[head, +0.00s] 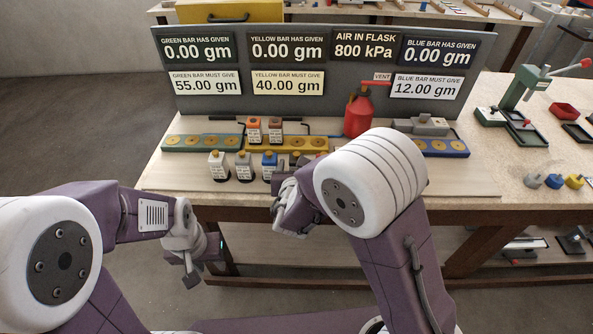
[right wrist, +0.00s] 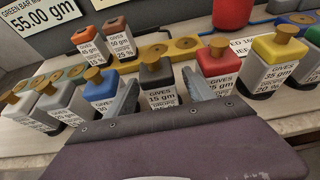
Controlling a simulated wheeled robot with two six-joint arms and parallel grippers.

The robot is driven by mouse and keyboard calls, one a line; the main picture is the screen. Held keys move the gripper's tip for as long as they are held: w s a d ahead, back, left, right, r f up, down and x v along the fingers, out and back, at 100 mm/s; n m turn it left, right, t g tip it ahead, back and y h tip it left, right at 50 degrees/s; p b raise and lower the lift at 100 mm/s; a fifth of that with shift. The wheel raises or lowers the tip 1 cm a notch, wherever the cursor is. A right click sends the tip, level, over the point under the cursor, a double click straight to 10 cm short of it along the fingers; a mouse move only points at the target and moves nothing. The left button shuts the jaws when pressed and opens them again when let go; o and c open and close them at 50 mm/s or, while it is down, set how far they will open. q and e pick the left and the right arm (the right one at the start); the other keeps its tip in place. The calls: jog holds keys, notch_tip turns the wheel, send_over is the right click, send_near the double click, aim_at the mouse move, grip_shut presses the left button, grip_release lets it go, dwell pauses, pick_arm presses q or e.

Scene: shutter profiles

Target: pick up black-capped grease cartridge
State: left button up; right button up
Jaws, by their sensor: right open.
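The black-capped grease cartridge (right wrist: 157,76) stands upright in the right wrist view, with a dark top, a brass knob and a label reading "GIVES 15 gm". My right gripper (right wrist: 160,83) is open, with one grey finger on each side of this cartridge. Whether the fingers touch it I cannot tell. In the head view my right arm hides most of this spot, and the right gripper (head: 287,187) shows only partly at the bench's front. My left gripper (head: 190,262) hangs low, clear of the bench at its front left; its jaws are too unclear to read.
A blue cartridge (right wrist: 101,90) stands left of the black one, a red cartridge (right wrist: 217,68) right of it, a yellow cartridge (right wrist: 277,60) further right. Grey cartridges stand far left. A red flask (head: 358,114) stands behind.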

jog(key=x, duration=0.3)
jog(key=shift+w, duration=0.15)
grip_shut()
notch_tip(320, 180, up, 10)
jog(key=p, duration=0.2)
